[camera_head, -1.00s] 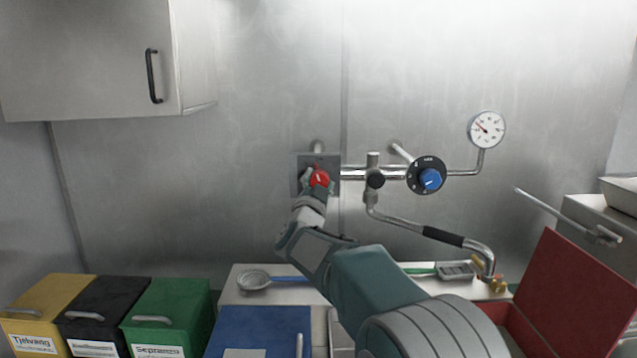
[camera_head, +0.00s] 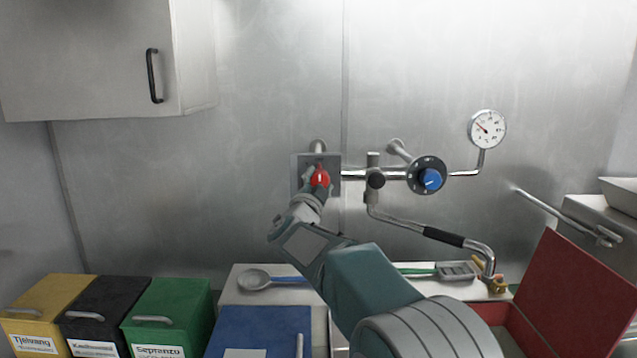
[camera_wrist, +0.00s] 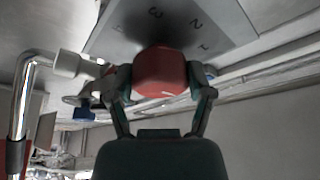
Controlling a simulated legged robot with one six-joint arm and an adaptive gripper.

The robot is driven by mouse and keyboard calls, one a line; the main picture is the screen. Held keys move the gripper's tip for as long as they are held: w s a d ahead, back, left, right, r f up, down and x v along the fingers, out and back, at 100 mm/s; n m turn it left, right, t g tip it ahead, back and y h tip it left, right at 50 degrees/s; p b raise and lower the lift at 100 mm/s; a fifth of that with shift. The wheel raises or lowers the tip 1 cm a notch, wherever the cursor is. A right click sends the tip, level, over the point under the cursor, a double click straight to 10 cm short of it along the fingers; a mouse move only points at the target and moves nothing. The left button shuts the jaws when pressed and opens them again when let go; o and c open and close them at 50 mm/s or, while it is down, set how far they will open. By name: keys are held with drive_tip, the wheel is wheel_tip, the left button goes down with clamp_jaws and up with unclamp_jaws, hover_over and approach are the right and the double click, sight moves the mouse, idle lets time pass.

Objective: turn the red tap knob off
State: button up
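The red tap knob (camera_head: 320,177) sits on a grey square plate (camera_head: 298,160) on the back wall. Its white mark looks about upright in the head view. In the wrist view the red knob (camera_wrist: 160,74) fills the space between the fingers of my gripper (camera_wrist: 161,80), one finger against each side. My gripper (camera_head: 317,184) reaches the knob from below and hides part of it and of the plate. The plate shows the numbers 3 and 2 and another mark in the wrist view.
A wall cabinet (camera_head: 90,60) hangs upper left. Coloured bins (camera_head: 165,315) and an open red box lid (camera_head: 575,295) stand below.

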drive_tip(key=shift+o, duration=1.4)
drive_tip(key=shift+f, duration=0.1)
drive_tip(key=shift+s+a, duration=0.1)
drive_tip(key=shift+s, duration=0.1)
drive_tip(key=v, duration=1.1)
drive_tip(key=shift+s+f, duration=0.2)
drive_tip(key=shift+a, duration=0.15)
